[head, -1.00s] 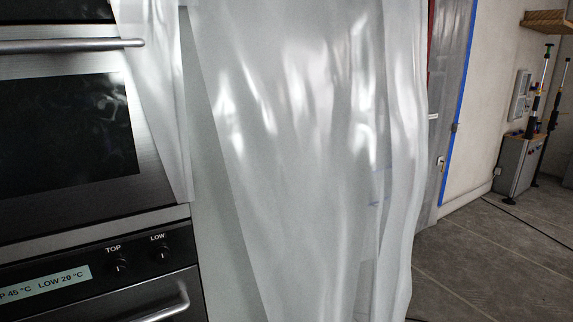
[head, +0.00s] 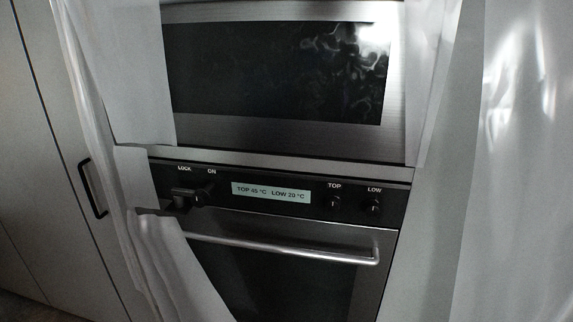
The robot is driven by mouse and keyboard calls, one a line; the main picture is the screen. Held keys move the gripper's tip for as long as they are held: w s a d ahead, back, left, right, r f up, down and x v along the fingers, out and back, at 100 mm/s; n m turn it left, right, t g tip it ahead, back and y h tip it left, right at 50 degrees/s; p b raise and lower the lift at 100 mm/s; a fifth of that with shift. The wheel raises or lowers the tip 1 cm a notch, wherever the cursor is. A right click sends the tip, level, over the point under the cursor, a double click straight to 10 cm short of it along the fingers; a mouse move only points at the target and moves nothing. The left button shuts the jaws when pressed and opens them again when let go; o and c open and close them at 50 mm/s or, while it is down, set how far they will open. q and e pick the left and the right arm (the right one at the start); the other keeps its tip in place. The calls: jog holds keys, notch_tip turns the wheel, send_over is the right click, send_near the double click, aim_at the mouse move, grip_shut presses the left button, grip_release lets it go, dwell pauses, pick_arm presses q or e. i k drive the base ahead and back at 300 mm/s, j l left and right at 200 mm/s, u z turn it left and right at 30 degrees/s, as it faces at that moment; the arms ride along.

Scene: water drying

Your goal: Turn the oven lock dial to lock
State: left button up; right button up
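The oven (head: 300,265) faces me in the middle of the head view. Its black control panel (head: 320,206) runs across below the upper oven door. The dark lock dial (head: 198,199) sits at the panel's left end, under the labels LOCK and ON. It appears to lean up and right toward ON, but it is dark and small. A dark block (head: 183,194) sits just left of the dial. Neither of my grippers shows in the head view.
Plastic sheeting hangs at the left (head: 165,255) and right (head: 515,180), and the left sheet covers part of the lower oven door. A bar handle (head: 290,249) sticks out below the panel. TOP (head: 334,203) and LOW (head: 374,207) knobs are at the panel's right.

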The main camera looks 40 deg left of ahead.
aim_at(199, 197)
jog(key=u, duration=2)
